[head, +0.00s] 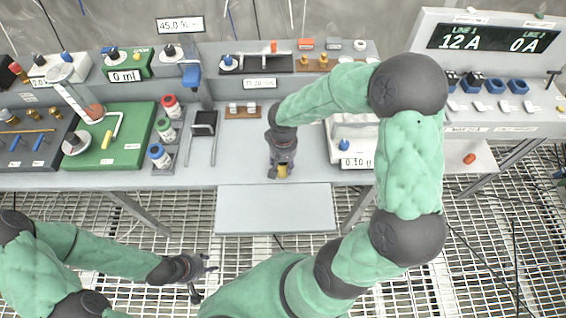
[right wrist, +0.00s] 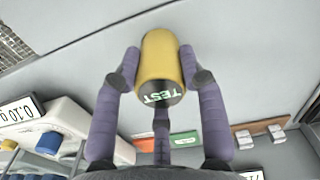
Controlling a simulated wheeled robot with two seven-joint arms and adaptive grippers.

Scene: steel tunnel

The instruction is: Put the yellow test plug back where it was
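The yellow test plug (right wrist: 160,60) is a short cylinder with a dark end marked TEST. In the right wrist view it sits between the fingers of my right gripper (right wrist: 160,80), which are closed on its sides. In the head view my right gripper (head: 283,160) points down over the front middle of the grey bench, with a little yellow of the plug (head: 283,171) showing below it. I cannot tell whether the plug touches the bench. My left gripper (head: 203,275) is empty, fingers spread, below the bench's front edge at left.
A panel (head: 490,62) at the right reads 12 A and 0 A, with blue sockets (head: 518,86) below. A scale (head: 357,163) stands right of my right gripper. Bottles (head: 165,130) and a green board (head: 128,140) are at left. A bare grey shelf (head: 275,208) juts out in front.

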